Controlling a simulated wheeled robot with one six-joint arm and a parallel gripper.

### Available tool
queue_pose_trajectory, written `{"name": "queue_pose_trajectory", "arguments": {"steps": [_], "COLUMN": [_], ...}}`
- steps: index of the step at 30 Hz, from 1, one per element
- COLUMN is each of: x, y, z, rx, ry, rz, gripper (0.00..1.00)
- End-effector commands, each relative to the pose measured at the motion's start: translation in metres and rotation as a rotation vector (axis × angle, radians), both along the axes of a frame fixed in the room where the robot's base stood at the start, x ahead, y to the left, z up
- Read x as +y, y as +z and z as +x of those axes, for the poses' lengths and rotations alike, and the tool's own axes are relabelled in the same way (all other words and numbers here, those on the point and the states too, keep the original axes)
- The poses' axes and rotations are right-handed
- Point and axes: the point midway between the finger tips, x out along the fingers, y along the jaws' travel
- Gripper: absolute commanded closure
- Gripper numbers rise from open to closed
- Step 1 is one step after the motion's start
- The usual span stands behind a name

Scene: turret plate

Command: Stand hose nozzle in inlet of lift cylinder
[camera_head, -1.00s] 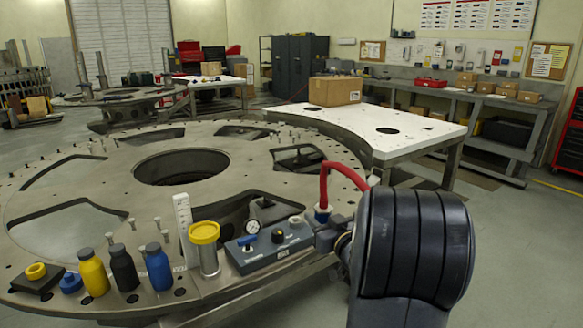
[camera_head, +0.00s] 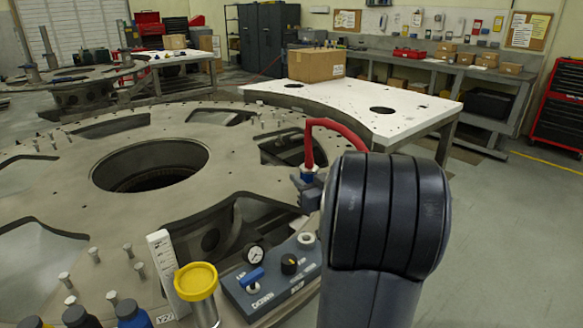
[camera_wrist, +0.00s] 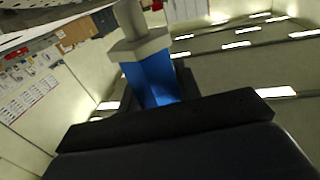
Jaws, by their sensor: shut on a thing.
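The hose nozzle (camera_head: 309,170), white and blue with a red hose arching from its top, is held in my gripper (camera_head: 308,184), partly hidden by my arm. In the wrist view, its blue body (camera_wrist: 150,80) and pale collar (camera_wrist: 139,47) show at the jaws (camera_wrist: 165,110). A blue-grey box (camera_head: 262,293) with a gauge, a blue lever and a black knob sits on the round plate. A white ring, apparently the inlet (camera_head: 306,240), is on its top at the right. The nozzle appears above and beyond this ring, apart from it. The box's label is too small to read surely.
A yellow-capped clear cylinder (camera_head: 197,283) and a white upright scale (camera_head: 164,262) stand left of the box. Dark and blue bottles (camera_head: 133,313) are at the lower left. The round plate (camera_head: 75,195) has large openings. A white table (camera_head: 420,112) bears a cardboard box (camera_head: 316,65).

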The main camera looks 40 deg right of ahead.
Motion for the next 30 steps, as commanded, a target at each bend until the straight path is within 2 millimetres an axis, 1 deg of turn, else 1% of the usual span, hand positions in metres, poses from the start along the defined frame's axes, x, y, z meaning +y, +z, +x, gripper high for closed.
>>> {"name": "queue_pose_trajectory", "arguments": {"steps": [5, 11, 24, 30], "x": [0.0, 0.0, 0.0, 0.0], "y": [-0.004, -0.019, -0.072, -0.091], "z": [0.0, 0.0, 0.0, 0.0], "rx": [-0.002, -0.001, -0.002, -0.002], "ry": [0.0, 0.0, 0.0, 0.0], "rz": [-0.001, -0.001, -0.001, 0.001], "gripper": [0.98, 0.98, 0.98, 0.98]}}
